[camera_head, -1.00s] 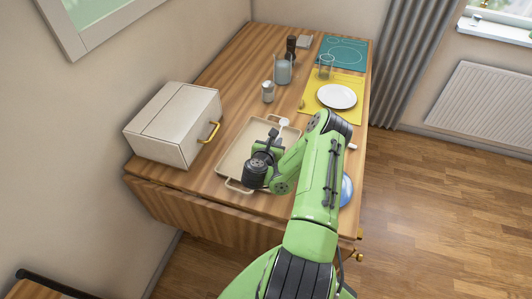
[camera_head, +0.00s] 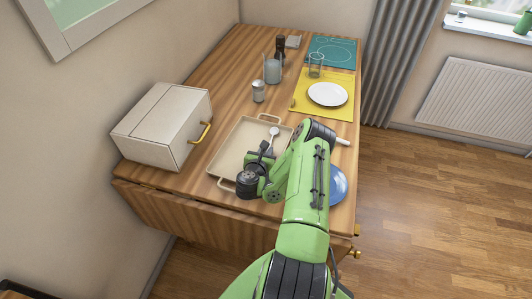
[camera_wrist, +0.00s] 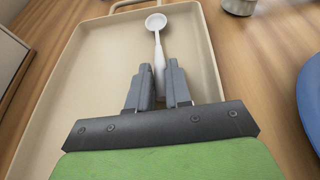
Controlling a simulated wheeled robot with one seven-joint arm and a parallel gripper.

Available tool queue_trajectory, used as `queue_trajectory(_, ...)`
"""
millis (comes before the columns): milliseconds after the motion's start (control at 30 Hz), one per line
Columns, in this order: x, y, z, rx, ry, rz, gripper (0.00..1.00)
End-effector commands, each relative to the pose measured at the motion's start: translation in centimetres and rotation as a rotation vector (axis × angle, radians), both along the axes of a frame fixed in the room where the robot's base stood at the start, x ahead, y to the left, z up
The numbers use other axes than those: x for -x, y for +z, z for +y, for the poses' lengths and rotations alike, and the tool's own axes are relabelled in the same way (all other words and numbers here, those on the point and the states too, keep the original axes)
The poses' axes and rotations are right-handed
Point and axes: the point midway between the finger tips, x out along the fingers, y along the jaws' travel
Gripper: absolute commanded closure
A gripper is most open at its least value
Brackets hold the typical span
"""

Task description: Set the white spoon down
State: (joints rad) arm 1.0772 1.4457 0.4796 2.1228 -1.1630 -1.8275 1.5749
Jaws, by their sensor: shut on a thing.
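The white spoon (camera_head: 273,132) is in my gripper (camera_head: 265,150), its bowl pointing to the far end of the beige tray (camera_head: 232,146). In the wrist view the spoon (camera_wrist: 157,37) runs between the two grey fingers of my gripper (camera_wrist: 160,85), which are shut on its handle. The spoon lies over the tray (camera_wrist: 92,60), within its rim. I cannot tell whether it touches the tray floor. The handle's near end is hidden by the fingers.
A white box with a gold handle (camera_head: 165,125) stands left of the tray. A blue plate (camera_head: 338,186) is to the right, partly behind my arm. A small jar (camera_head: 258,91), a glass pitcher (camera_head: 272,69) and a white plate (camera_head: 327,94) on a yellow mat stand beyond.

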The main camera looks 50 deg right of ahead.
Motion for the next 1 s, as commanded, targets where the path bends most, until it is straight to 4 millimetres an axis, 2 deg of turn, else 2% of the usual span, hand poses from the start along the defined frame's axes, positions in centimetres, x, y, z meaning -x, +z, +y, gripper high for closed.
queue_trajectory(33,0.5,-1.1,0.4,-0.017,0.003,0.022,0.78)
queue_trajectory(200,0.6,-1.1,0.5,-0.018,0.003,0.025,0.56)
queue_trajectory(333,0.6,0.5,0.4,-0.016,0.002,0.026,0.56)
queue_trajectory(400,1.0,0.7,1.9,-0.015,0.012,0.029,0.56)
queue_trajectory(600,3.1,2.8,5.6,-0.012,0.004,0.021,0.56)
queue_trajectory(1000,2.9,3.8,5.9,-0.027,-0.024,0.018,0.56)
